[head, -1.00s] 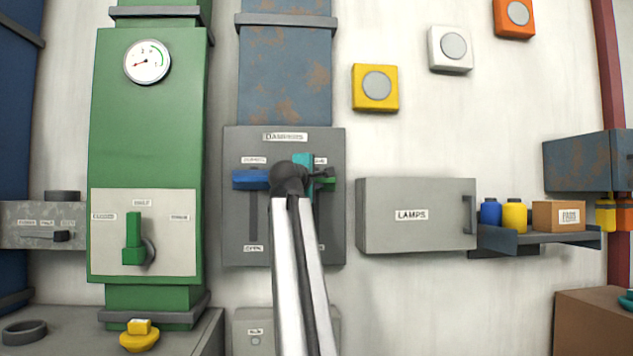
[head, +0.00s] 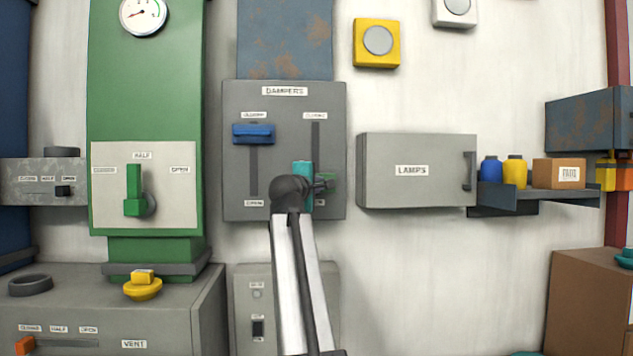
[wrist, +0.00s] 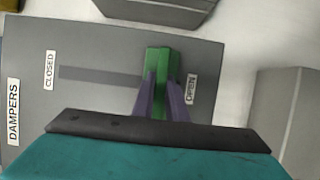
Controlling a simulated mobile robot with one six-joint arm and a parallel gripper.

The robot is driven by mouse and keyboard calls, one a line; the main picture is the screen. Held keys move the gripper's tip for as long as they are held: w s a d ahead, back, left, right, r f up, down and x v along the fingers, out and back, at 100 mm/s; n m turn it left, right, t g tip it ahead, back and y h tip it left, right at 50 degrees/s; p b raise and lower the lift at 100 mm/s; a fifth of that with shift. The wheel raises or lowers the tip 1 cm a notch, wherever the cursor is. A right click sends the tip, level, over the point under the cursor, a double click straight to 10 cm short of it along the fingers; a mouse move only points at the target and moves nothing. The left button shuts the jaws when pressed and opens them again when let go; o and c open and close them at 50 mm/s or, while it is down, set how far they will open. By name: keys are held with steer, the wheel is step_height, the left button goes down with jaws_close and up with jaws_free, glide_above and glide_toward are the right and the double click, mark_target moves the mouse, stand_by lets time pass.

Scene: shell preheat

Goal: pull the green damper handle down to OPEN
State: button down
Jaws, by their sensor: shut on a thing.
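The grey dampers panel (head: 286,105) has two vertical slots with CLOSED labels at the top. The green damper handle (wrist: 158,62) sits in the right slot, at its lower end beside the OPEN label (wrist: 191,89) in the wrist view. The blue damper handle (head: 253,134) is near the top of the left slot, by CLOSED.
A grey LAMPS box (head: 415,190) stands out from the wall to the right of the panel. A shelf (head: 540,198) with jars and a carton is farther right. A green duct unit (head: 150,80) is at the left. A grey switch box (head: 250,310) is below the panel.

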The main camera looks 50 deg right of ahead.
steer(key=shift+f, duration=0.4)
steer(key=c, duration=1.8)
jaws_free()
steer(key=shift+o, duration=0.2)
steer(key=shift+r, duration=0.15)
steer(key=shift+a, duration=0.1)
steer(key=b+v, duration=0.3)
steer(key=v, duration=1)
steer(key=shift+s+a, duration=0.2)
steer(key=shift+a, duration=0.05)
